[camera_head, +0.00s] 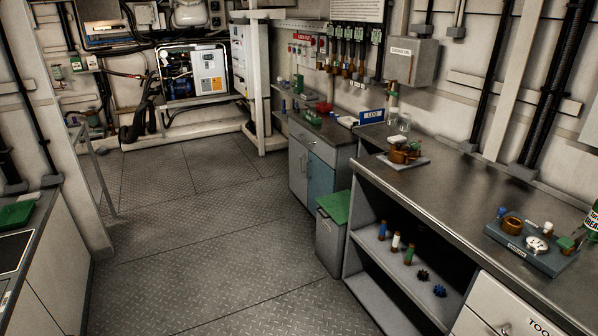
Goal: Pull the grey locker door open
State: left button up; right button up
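A low cabinet stands against the right wall near the middle of the view. It has a grey door (298,168) on its left and a blue door (321,183) on its right, with drawer fronts above. Both doors look shut. The grey door is the one that best fits the grey locker door, but I cannot read a label on it. Neither of my grippers is in view, and nothing touches the doors.
A grey bin with a green lid (335,207) stands just in front of the cabinet. A long workbench (455,195) with an open shelf runs along the right. A counter (48,250) is at the left. The chequered metal floor (200,230) between is clear.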

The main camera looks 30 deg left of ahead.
aim_at(298, 152)
jog(key=i+j, duration=0.3)
jog(key=j, duration=0.3)
jog(key=i+j, duration=0.3)
jog(key=j, duration=0.25)
jog(key=i+j+z, duration=0.1)
jog(key=i+j, duration=0.2)
jog(key=j, duration=0.3)
jog(key=i+j, duration=0.25)
jog(key=j, duration=0.35)
jog(key=i+j+z, duration=0.1)
jog(key=i+j, duration=0.2)
jog(key=j, duration=0.3)
jog(key=i+j, duration=0.25)
jog(key=j, duration=0.35)
jog(key=i+j, duration=0.25)
jog(key=j, duration=0.4)
jog(key=i+j+z, duration=0.1)
jog(key=i+j, duration=0.15)
jog(key=j, duration=0.35)
